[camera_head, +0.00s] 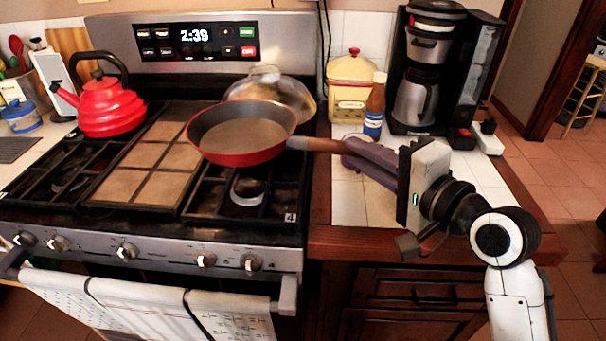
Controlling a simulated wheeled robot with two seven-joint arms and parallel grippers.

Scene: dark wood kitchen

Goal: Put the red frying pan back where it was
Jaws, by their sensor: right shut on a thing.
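The red frying pan (241,133) is over the right side of the stove, above the right burner grates. Its wooden handle (313,144) points right toward the counter. My right gripper (350,150) is shut on the handle's end, with its arm coming in from the right over the counter. I cannot tell whether the pan's base touches the grate or hangs just above it. A glass lid (273,90) stands behind the pan, partly hidden by it. My left gripper is not in view.
A red kettle (105,106) stands on the back left grates. A flat tiled griddle (138,160) covers the stove's middle. A front right burner (247,190) is bare. A sauce bottle (375,108), a yellow canister (352,85) and a coffee maker (420,85) stand behind my gripper.

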